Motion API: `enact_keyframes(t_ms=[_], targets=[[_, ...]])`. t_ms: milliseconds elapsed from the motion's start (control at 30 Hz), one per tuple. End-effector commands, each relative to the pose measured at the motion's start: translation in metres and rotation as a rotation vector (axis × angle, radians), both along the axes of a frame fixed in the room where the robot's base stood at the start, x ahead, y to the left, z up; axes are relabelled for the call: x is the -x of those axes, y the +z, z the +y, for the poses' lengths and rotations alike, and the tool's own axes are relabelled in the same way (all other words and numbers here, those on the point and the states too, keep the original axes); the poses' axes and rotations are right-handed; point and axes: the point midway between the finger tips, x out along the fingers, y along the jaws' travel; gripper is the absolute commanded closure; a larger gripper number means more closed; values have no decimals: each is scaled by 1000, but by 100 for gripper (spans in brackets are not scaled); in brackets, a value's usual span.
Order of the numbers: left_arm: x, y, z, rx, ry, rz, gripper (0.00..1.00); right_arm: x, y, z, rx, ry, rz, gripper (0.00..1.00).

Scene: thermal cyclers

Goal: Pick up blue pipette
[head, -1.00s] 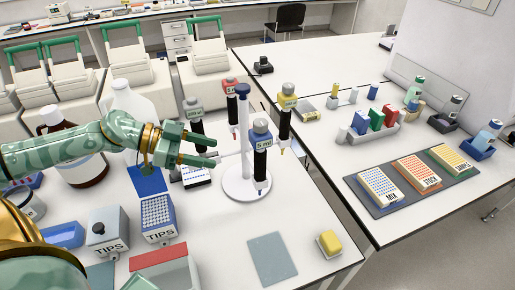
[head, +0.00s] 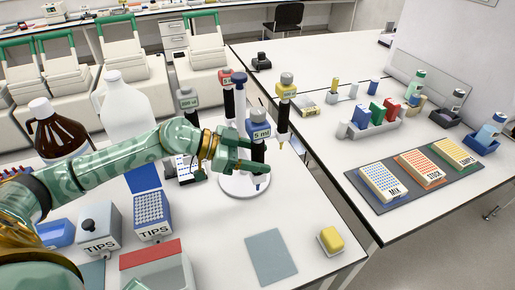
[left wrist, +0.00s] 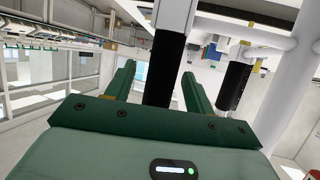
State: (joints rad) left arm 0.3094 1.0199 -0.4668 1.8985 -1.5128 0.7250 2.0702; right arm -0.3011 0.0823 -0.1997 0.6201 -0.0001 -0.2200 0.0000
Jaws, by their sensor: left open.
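The blue pipette (head: 259,131), labelled 5 ml, hangs upright at the front of a round white stand (head: 241,190). My left gripper (head: 258,160) is at the pipette's dark body, just below its blue head. In the left wrist view, a dark pipette body (left wrist: 163,72) stands between the two open green fingers, with gaps to both of them. The fingers hide part of the pipette in the head view. My right gripper is not in view.
A grey pipette (head: 187,103), a red one (head: 227,85) and a yellow one (head: 285,98) hang around the same stand. Tip boxes (head: 153,213) stand at left. Bare table lies in front, around a grey mat (head: 271,257) and a yellow block (head: 331,241).

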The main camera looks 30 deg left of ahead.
Motion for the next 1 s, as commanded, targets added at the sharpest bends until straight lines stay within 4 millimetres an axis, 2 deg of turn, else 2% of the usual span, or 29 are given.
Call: enact_keyframes(t_ms=[133,367,400,500,533,867,1000], targets=[[-10,-7,-15,2,0,-1,46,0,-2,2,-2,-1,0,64],[-11,-9,-17,0,1,2,46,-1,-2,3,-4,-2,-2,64],[-11,-9,-17,0,1,2,49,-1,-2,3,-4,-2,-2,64],[-11,-9,-17,0,1,2,77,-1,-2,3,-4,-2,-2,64],[-11,-9,-17,0,1,2,80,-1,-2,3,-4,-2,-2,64],[-11,-6,-17,0,1,0,79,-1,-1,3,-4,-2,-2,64],[-12,14,-16,-2,0,-4,79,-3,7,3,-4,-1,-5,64]])
